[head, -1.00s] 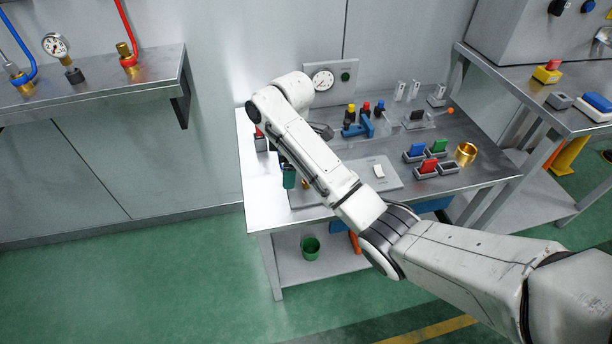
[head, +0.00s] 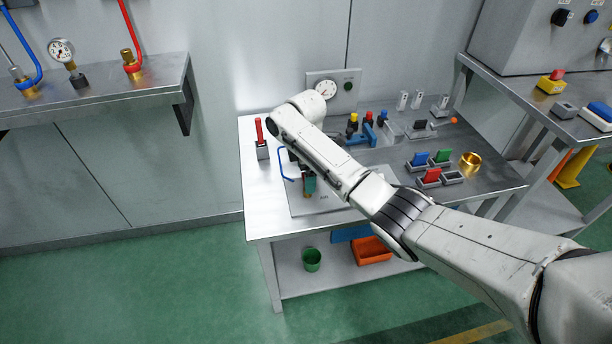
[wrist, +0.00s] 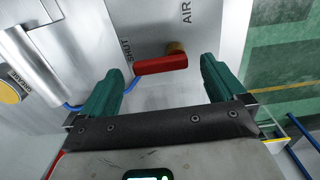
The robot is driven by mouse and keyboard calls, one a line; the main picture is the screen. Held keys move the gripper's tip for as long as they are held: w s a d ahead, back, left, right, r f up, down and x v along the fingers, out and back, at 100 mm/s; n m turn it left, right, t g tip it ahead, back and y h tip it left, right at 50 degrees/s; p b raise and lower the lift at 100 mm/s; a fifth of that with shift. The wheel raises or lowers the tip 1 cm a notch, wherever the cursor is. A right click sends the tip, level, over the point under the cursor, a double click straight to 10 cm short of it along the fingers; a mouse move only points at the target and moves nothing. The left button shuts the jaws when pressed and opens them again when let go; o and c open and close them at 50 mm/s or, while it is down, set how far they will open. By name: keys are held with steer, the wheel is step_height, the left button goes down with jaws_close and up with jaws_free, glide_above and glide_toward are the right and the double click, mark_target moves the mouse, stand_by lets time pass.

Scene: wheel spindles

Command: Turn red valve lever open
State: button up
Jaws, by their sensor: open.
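The red valve lever (wrist: 160,65) shows in the wrist view, with a brass pivot (wrist: 177,47) at its right end. It lies nearly level, its left end beside the word SHUT on a grey panel marked AIR (wrist: 207,28). My gripper (wrist: 158,72) has two green fingers spread apart, one to each side of the lever with gaps between. I cannot tell its height over the panel. In the head view, my gripper (head: 309,183) is over the panel (head: 310,206) at the bench's left part; my arm hides much of the panel and the lever cannot be made out clearly.
A blue curved tube (head: 285,165) stands left of the gripper. A red-handled item in a grey holder (head: 262,150) is at the bench's left. Coloured blocks (head: 430,175) and a brass ring (head: 470,162) lie right of my arm. The bench's front-left corner is clear.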

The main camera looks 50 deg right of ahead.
steer(key=shift+f, duration=0.7)
steer(key=shift+c, duration=0.4)
steer(key=c, duration=1)
steer(key=shift+o, duration=0.2)
